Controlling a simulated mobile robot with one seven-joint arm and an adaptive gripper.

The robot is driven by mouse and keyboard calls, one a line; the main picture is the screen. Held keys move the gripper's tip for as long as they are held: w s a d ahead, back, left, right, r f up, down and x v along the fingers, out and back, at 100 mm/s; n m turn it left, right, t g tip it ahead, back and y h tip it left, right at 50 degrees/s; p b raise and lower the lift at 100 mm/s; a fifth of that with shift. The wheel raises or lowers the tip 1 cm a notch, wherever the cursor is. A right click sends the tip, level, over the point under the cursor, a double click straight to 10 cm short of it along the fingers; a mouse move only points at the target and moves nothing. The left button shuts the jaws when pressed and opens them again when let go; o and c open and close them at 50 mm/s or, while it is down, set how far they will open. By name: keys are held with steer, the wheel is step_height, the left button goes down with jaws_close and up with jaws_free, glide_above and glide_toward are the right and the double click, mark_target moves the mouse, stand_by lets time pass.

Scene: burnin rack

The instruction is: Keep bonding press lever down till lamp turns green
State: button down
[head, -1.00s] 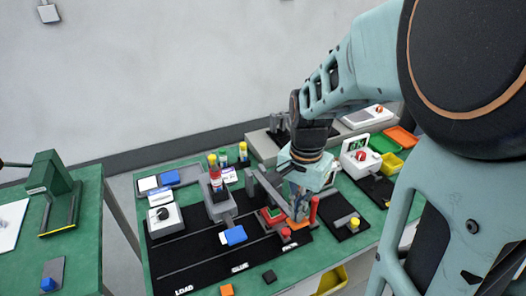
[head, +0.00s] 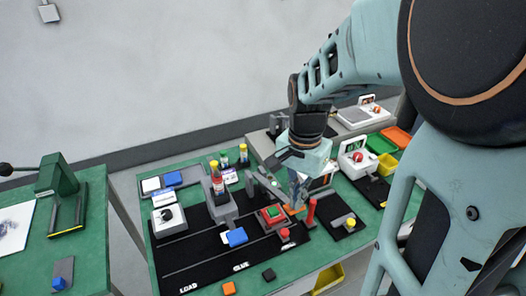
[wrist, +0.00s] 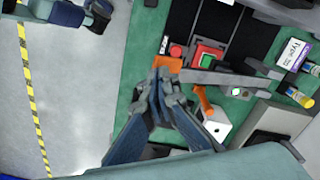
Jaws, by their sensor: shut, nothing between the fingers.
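My gripper (wrist: 158,100) is shut and empty, fingers pointing down at the bonding press; in the head view it is over the press (head: 297,203). An orange piece (wrist: 168,65) lies just beyond the fingertips; I cannot tell if they touch. A long grey bar (wrist: 225,79), apparently the press arm, runs right from beside the fingertips.
A red post (head: 311,212) and a red knob (head: 285,234) stand close to the press. The black mat's (head: 205,262) front part is mostly clear.

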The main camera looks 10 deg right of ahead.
step_height(320, 180, up, 11)
steer(key=p, duration=0.8)
steer(key=shift+w, duration=0.45)
steer(key=shift+a, duration=0.1)
